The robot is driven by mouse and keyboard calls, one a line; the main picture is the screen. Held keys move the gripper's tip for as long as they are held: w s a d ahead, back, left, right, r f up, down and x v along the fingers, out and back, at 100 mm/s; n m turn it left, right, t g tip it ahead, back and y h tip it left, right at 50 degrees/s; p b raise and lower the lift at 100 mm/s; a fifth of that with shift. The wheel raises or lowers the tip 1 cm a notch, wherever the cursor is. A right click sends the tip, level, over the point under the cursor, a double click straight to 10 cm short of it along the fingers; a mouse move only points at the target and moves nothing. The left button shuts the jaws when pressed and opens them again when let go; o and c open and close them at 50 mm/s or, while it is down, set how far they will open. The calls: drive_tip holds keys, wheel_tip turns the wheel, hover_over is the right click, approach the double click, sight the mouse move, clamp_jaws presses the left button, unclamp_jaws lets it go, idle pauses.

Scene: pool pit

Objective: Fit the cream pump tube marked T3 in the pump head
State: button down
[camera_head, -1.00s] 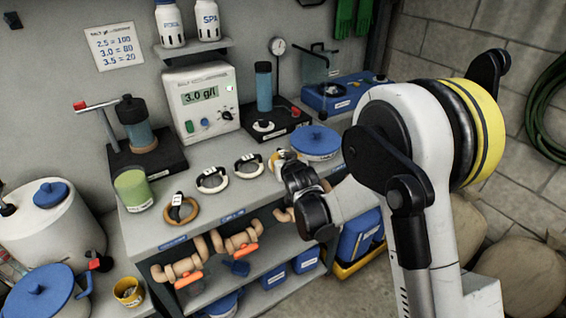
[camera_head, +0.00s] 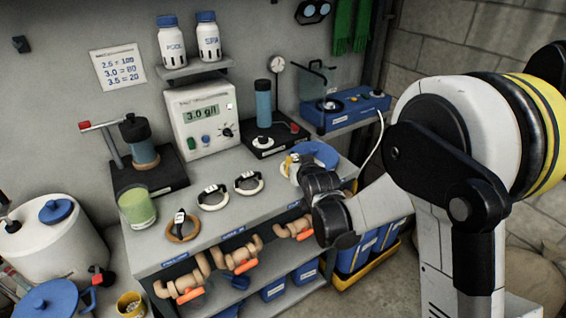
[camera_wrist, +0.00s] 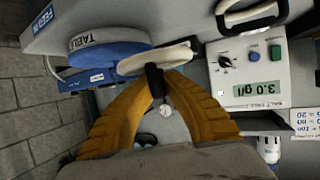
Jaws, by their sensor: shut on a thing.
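My gripper (camera_wrist: 158,84) has yellow fingers shut on the dark clip of a cream tube loop (camera_wrist: 180,54). The loop is seen nearly edge-on in the wrist view, and its mark cannot be read. In the head view my gripper (camera_head: 298,170) is above the bench's right part, beside a blue-lidded tub, and the held loop is mostly hidden.
A brown loop (camera_head: 182,231) and two pale loops (camera_head: 213,206) (camera_head: 250,190) lie on the bench. The blue-lidded tub (camera_wrist: 110,48) is close to my gripper. A meter reading 3.0 g/l (camera_head: 201,118) and a stand with a blue cylinder (camera_head: 263,101) are behind.

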drive_tip(key=s+d+r+p, duration=0.1)
drive_tip(key=s+d+r, duration=0.3)
drive_tip(key=s+d, duration=0.4)
drive_tip(key=s+d+r+y+p, duration=0.1)
drive_tip(key=s+d+r, duration=0.3)
drive_tip(key=s+d, duration=0.4)
drive_tip(key=shift+d+r+n, duration=0.3)
drive_tip(key=shift+d+n, duration=0.1)
drive_tip(key=shift+d, duration=0.1)
